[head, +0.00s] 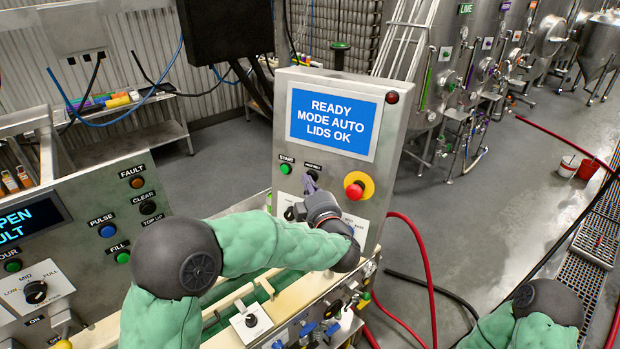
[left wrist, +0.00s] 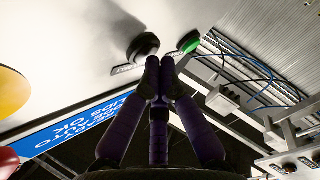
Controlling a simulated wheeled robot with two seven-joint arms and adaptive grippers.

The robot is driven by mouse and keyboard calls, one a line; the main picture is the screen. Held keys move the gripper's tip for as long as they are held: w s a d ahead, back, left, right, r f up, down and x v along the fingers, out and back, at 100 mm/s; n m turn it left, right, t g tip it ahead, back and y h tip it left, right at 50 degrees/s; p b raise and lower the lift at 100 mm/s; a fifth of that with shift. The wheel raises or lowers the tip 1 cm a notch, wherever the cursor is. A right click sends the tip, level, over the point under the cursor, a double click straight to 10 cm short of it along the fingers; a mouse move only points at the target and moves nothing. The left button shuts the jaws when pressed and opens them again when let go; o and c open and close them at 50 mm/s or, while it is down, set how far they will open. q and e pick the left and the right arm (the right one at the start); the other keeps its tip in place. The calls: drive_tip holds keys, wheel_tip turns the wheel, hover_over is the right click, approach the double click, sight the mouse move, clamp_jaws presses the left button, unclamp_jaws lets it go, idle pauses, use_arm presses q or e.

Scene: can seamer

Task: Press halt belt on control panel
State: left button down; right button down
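The control panel (head: 335,95) stands upright with a blue screen reading READY, MODE AUTO, LIDS OK. Its black button (head: 313,175), under a small label that seems to read HALT BELT, is right of the green START button (head: 285,169). My left gripper (head: 310,186) is just in front of the panel, close below the black button and partly over it. In the left wrist view the purple fingertips (left wrist: 159,66) are together and empty, close to the black button (left wrist: 143,47); contact cannot be told. The green button (left wrist: 189,41) is beside it. My right gripper is out of view.
A red emergency button (head: 355,189) on a yellow base is right of my left gripper. A second panel (head: 100,215) with several buttons stands at the left. A selector knob (head: 250,320) is below my left arm. Red hoses (head: 428,270) run over the floor to the right.

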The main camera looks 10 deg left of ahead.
use_arm(q)
drive_tip(key=shift+s+a+r, duration=0.15)
drive_tip(key=shift+s+a, duration=0.05)
drive_tip(key=shift+s, duration=0.55)
drive_tip(key=s, duration=0.1)
drive_tip(key=s+b, duration=0.1)
drive_tip(key=s, duration=0.1)
drive_tip(key=s+a+r, duration=0.1)
drive_tip(key=shift+s+a, duration=0.1)
drive_tip(key=shift+s, duration=0.3)
drive_tip(key=shift+f, duration=0.1)
